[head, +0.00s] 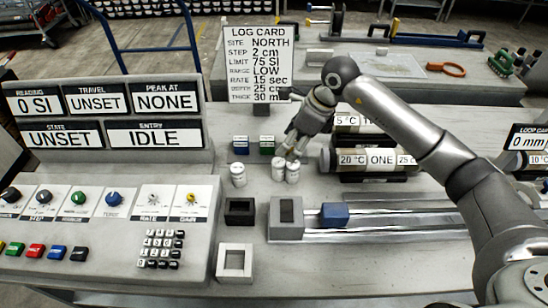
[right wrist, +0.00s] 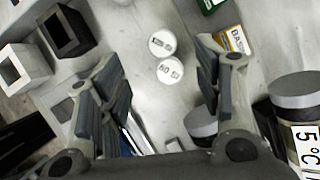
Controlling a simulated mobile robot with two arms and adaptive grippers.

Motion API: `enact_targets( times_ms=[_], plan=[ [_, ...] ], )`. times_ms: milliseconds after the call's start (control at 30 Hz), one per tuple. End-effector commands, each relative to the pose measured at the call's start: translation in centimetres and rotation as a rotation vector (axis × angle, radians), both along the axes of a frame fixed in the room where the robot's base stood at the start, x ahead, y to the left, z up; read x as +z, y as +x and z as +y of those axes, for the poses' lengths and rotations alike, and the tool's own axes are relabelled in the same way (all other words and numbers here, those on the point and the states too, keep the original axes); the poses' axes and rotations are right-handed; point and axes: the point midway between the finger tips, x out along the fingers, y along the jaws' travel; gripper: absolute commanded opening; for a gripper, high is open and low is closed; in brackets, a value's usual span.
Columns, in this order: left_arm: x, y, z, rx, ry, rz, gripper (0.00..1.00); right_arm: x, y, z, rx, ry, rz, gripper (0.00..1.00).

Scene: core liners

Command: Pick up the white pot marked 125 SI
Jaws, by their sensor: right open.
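Three small white pots stand on the pale bench in the head view: one on the left (head: 238,176) and a close pair, a middle pot (head: 278,171) and a right pot (head: 292,173). Their marks are too small to read there. My right gripper (head: 291,153) is just above the pair, pointing down. In the right wrist view my right gripper (right wrist: 158,58) is open and empty. Two white pot lids, an upper one (right wrist: 162,43) and a lower one (right wrist: 170,71), show between its fingers; their marks are blurred. My left gripper is not in view.
Blue (head: 240,145) and green (head: 267,145) boxes stand behind the pots. Dark-banded cylinders (head: 375,160) lie to the right. A black open block (head: 240,211), a white open block (head: 234,262) and a railed fixture (head: 287,218) are in front. A control panel (head: 100,215) stands left.

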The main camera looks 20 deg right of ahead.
Motion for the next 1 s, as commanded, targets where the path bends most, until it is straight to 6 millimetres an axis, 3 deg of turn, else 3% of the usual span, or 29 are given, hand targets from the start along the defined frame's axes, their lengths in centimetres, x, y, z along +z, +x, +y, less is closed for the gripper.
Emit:
enact_targets(
  times_ms=[300, 1000],
  plan=[
    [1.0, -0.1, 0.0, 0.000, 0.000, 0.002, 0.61, -4.2, 0.9, 1.5, 0.001, 0.003, 0.004, 0.60],
    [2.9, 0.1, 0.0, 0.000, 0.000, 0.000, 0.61, -9.9, 2.8, 3.0, 0.001, 0.002, 0.001, 0.60]
  ],
)
